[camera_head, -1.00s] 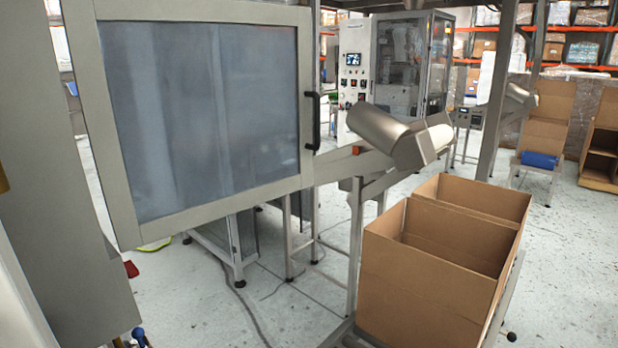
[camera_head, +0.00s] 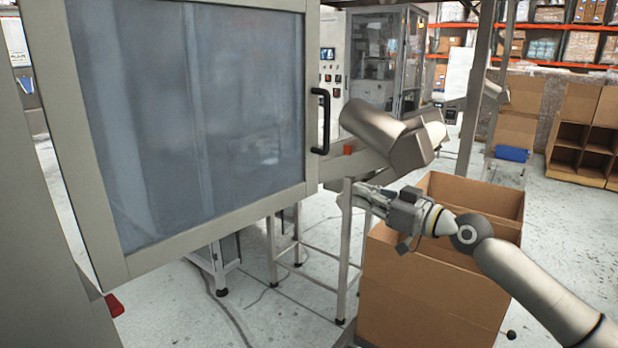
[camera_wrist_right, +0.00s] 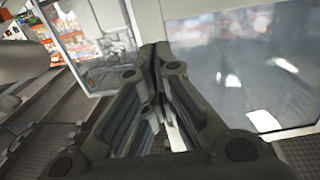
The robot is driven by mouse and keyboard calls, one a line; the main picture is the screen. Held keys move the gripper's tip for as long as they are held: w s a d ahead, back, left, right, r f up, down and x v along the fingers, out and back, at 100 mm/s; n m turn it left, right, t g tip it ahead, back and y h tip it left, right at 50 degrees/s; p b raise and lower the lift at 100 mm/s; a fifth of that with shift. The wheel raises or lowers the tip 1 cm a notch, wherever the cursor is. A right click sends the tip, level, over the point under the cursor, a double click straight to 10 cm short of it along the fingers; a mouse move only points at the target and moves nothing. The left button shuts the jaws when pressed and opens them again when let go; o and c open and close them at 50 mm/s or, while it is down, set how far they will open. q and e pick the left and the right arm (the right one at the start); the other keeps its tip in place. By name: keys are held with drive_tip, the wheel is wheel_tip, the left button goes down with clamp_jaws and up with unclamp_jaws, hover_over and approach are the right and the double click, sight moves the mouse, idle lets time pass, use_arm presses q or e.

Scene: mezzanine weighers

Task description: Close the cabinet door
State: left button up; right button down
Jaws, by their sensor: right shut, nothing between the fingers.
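The cabinet door (camera_head: 190,120) fills the left half of the head view. It has a grey metal frame around a cloudy bluish panel and stands swung out. Its black bar handle (camera_head: 322,120) is on the right edge. My right gripper (camera_head: 362,190) is to the right of and below the handle, apart from the door, with its fingers shut and empty. In the right wrist view its fingers (camera_wrist_right: 155,50) come together in front. A framed, see-through panel (camera_wrist_right: 240,70) lies beyond them there; I cannot tell whether it is the door. My left gripper is not in view.
A metal chute with a cylinder (camera_head: 385,135) is just above my right gripper. A machine with a control panel (camera_head: 333,70) stands behind. A red object (camera_head: 114,305) lies low at left.

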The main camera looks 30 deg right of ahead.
drive_tip(key=p, duration=0.3)
approach(308, 176)
drive_tip(key=p+x, duration=0.2)
drive_tip(key=x, duration=0.1)
drive_tip(key=p+x, duration=0.2)
drive_tip(key=shift+w+r, duration=0.2)
drive_tip(key=shift+w, duration=0.2)
drive_tip(key=shift+p+x, duration=0.35)
drive_tip(key=shift+x, duration=0.45)
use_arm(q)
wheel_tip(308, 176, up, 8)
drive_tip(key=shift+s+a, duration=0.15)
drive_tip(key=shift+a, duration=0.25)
use_arm(e)
drive_tip(key=shift+f, duration=0.2)
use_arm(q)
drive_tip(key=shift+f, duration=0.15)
